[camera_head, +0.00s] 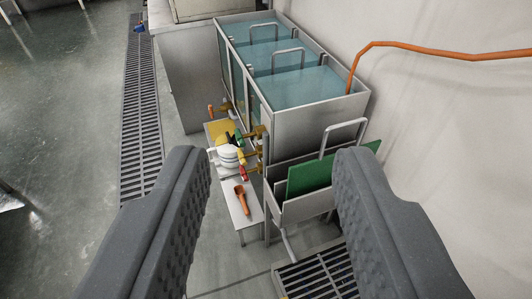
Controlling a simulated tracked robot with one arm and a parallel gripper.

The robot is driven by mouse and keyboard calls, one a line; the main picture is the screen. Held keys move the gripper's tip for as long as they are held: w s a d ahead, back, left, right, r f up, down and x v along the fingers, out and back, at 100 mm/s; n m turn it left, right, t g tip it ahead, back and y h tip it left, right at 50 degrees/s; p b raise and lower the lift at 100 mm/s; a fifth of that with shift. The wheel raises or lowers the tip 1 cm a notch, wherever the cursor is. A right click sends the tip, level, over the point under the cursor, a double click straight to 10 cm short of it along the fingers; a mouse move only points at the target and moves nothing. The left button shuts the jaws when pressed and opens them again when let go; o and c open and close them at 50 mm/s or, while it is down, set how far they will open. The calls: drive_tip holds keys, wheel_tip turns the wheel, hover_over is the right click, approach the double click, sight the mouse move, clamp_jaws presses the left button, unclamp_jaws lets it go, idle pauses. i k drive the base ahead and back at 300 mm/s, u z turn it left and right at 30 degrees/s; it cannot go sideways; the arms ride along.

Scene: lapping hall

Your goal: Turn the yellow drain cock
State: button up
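A row of brass cocks with small coloured handles sits low on the left side of a steel water tank (300,118). A small yellow handle, which looks like the yellow drain cock (241,156), shows between a green handle (240,139) and a red handle (243,173). It is small in the picture, and its exact angle is hard to tell. My gripper (273,156) is open, with its two grey ribbed fingers wide apart and nothing between the tips. The cocks appear in the gap between the fingers, well beyond them.
A low bench (240,209) below the cocks carries white bowls (229,157), a yellow item (221,130) and an orange scoop (241,200). A green board (312,179) stands in a steel holder at right. Floor grating (140,120) runs along the open floor at left.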

sight(242, 157)
drive_tip(key=z, duration=2.2)
drive_tip(key=k, duration=1.1)
drive_tip(key=u, duration=2.25)
drive_tip(key=i, duration=1)
